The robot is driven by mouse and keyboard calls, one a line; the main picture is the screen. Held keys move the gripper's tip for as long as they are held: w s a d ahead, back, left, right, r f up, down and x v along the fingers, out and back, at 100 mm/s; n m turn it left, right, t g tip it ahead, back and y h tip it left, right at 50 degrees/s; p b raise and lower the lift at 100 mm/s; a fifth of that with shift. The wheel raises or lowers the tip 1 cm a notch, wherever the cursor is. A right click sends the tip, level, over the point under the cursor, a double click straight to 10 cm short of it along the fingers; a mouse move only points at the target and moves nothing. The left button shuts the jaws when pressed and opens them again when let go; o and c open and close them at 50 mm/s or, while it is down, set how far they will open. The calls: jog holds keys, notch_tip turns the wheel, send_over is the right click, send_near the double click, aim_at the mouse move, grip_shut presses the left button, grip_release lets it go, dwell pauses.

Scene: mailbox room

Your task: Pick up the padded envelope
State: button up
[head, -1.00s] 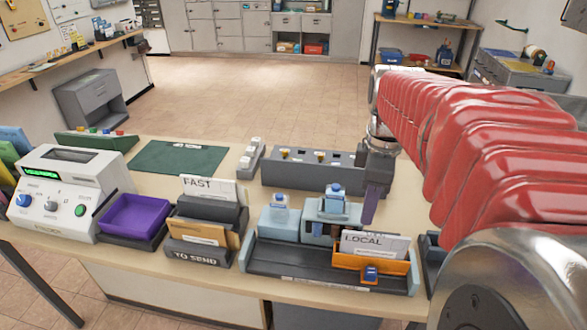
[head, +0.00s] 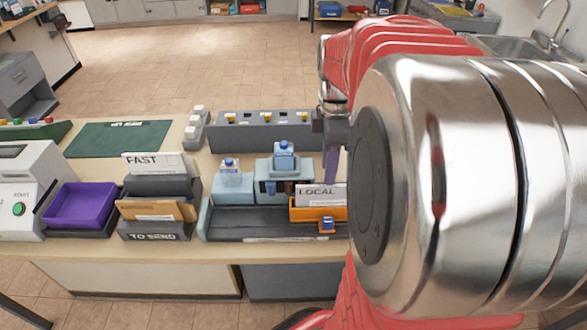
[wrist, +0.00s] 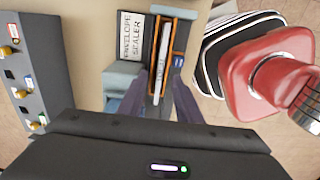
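A tan envelope (head: 152,209), which looks like the padded one, stands in the front slot of the grey rack marked TO SEND (head: 153,236), below a white FAST card (head: 158,163). My gripper (head: 332,165) is well to the right of it, pointing down above the orange LOCAL tray (head: 313,214); my arm partly hides it in the head view. In the wrist view my gripper (wrist: 156,82) has its two fingers apart with nothing held. The orange tray, with upright letters, lies below them, beside the envelope sealer sign (wrist: 132,38). The tan envelope is not visible there.
Left of the rack are a purple tray (head: 82,203) and a white machine (head: 22,190). Pale blue devices (head: 233,187) stand between the rack and the orange tray. A grey switch block (head: 262,131) and a green mat (head: 118,139) lie behind. Tiled floor is open beyond.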

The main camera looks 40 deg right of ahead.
aim_at(327, 193)
jog(key=shift+f, duration=2.2)
jog(key=shift+s+d+f, duration=0.1)
jog(key=shift+f, duration=2.5)
grip_shut()
